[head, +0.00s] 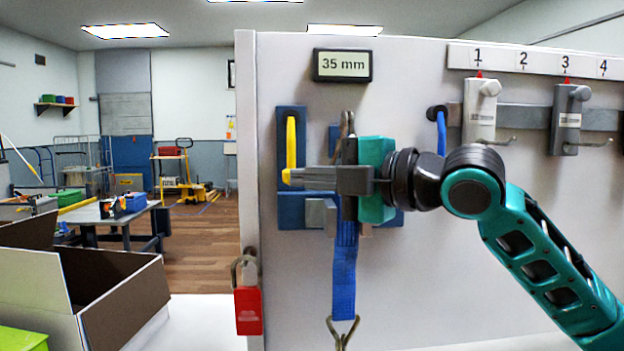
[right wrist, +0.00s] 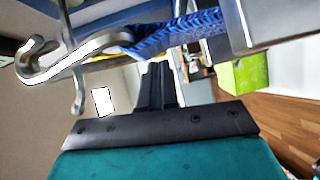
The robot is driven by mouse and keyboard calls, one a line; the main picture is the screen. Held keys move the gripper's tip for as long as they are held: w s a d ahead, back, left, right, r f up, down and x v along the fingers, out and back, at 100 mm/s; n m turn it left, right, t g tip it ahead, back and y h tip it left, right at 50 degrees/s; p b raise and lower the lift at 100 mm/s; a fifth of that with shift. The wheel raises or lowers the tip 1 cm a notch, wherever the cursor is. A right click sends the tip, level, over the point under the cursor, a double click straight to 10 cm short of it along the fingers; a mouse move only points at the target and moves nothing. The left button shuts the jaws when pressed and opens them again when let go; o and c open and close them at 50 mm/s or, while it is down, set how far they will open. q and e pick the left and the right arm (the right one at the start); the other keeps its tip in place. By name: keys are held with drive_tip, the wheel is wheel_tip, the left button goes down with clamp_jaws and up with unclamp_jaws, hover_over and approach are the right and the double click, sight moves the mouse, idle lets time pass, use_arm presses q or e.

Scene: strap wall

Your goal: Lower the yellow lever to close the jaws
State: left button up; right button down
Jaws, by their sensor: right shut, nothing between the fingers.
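The yellow lever (head: 291,140) stands upright against a blue bracket (head: 290,217) on the white panel. My right gripper (head: 290,178) is shut and empty, with its fingertips pointing left at the lower part of the lever. The fingers overlap the lever there; a little yellow shows by their tips, and I cannot tell whether they touch. Grey jaw blocks (head: 315,214) sit at the bracket, partly hidden by my gripper. A blue strap (head: 344,275) hangs below my gripper. The right wrist view shows the shut fingers (right wrist: 158,85) below a strap and metal hook (right wrist: 60,62). My left gripper is out of view.
A "35 mm" display (head: 342,65) is above the bracket. A red padlock (head: 248,310) hangs at the panel's left edge. Numbered hooks (head: 482,110) line the right side. An open cardboard box (head: 110,290) stands at the lower left.

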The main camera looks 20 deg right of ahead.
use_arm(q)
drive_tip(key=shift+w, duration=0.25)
use_arm(e)
drive_tip(key=shift+w+d+f+n, duration=0.15)
drive_tip(key=shift+w+f+n, duration=0.15)
drive_tip(key=shift+n, duration=0.1)
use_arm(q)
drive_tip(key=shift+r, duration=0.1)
